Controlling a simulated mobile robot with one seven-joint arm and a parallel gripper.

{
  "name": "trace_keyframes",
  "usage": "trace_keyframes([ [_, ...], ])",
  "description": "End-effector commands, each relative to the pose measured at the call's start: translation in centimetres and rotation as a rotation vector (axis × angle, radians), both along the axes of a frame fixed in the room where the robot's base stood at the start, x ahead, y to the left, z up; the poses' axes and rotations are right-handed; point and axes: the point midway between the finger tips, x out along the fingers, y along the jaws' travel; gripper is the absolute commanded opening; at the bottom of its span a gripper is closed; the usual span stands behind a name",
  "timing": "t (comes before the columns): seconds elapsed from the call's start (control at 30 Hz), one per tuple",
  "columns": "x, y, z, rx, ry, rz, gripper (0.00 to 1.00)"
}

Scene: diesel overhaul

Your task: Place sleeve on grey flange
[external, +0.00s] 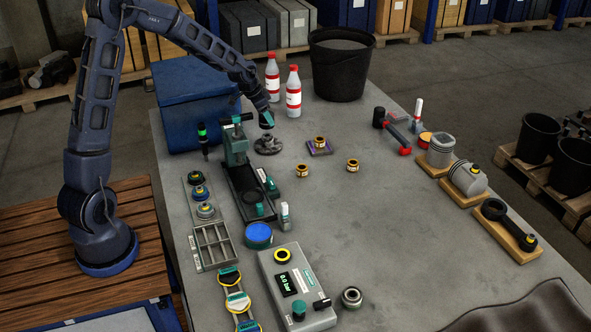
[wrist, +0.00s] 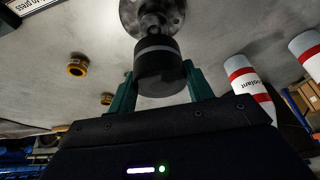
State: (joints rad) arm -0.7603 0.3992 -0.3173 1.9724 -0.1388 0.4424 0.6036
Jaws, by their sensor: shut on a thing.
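My gripper (external: 267,119) points down over the grey flange (external: 268,146) near the back of the bench. In the wrist view, the green fingers of my gripper (wrist: 158,68) are shut on a dark cylindrical piece with a lighter band, which I take as the sleeve (wrist: 160,70). The grey flange (wrist: 140,14) shows beyond the sleeve at the top of the wrist view, its narrower hub partly hidden by the sleeve. I cannot tell whether the sleeve touches the hub. The sleeve is hard to make out in the external view.
A green press (external: 236,150) stands just left of the flange. Two red-capped bottles (external: 293,95) and a black bucket (external: 341,70) stand behind. Several brass bushings (external: 302,170) lie to the right, one on a purple pad.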

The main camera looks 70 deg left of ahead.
Motion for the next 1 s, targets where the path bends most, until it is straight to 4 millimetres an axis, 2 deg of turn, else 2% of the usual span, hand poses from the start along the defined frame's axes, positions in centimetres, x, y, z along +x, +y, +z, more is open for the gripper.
trace_keyframes([
  [0.4, 0.0, -0.1, -4.2, -0.001, 0.000, 0.000, 0.17],
  [0.77, 0.0, 0.0, -4.5, 0.000, 0.000, 0.000, 0.17],
  [0.8, 0.0, 0.0, -4.6, -0.001, 0.000, 0.000, 0.53],
  [0.9, 0.0, 0.0, -4.5, -0.001, 0.000, 0.000, 0.72],
  [1.0, 0.0, 0.0, -4.5, 0.000, 0.000, 0.000, 0.73],
])
